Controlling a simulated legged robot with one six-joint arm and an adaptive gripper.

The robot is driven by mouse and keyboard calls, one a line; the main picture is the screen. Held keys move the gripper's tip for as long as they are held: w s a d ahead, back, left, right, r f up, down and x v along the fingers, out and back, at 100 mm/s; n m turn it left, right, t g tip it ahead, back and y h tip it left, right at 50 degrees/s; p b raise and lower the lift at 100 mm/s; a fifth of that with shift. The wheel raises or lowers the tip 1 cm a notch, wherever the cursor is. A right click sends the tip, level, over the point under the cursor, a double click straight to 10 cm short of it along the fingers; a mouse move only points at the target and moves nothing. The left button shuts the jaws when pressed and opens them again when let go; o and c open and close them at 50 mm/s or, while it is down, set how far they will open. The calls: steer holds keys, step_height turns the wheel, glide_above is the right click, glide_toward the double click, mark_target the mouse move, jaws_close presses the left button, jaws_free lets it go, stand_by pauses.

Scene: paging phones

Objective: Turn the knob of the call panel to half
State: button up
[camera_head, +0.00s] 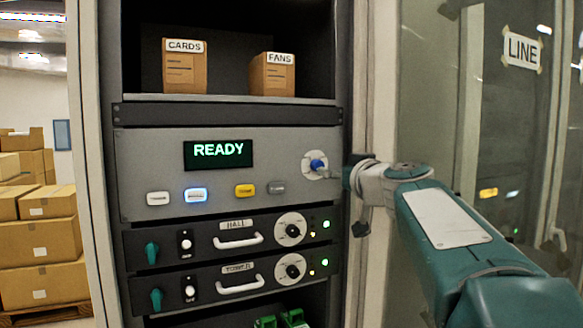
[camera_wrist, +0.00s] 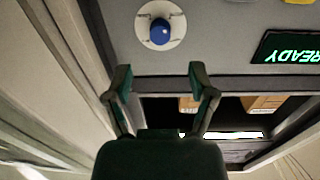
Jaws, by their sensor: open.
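The call panel (camera_head: 160,150) is a grey rack unit with a green READY display (camera_head: 218,154) and a row of small buttons. Its blue knob (camera_head: 317,164) sits on a round white plate at the panel's right end. My gripper (camera_head: 342,177) is just right of the knob in the head view. In the wrist view, which is upside down, my open gripper (camera_wrist: 160,82) has its two dark green fingers spread, with the blue knob (camera_wrist: 160,32) centred beyond the tips. Nothing is between the fingers, and they look apart from the knob. The knob's pointer direction cannot be read.
Boxes labelled CARDS (camera_head: 185,70) and FANS (camera_head: 272,76) stand on the shelf above. A cabinet post (camera_head: 370,100) stands close right of the panel. Cartons (camera_head: 38,250) are stacked left.

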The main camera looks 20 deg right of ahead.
mark_target(320, 166)
steer(key=w, duration=0.7)
steer(key=shift+w, duration=0.3)
jaws_close()
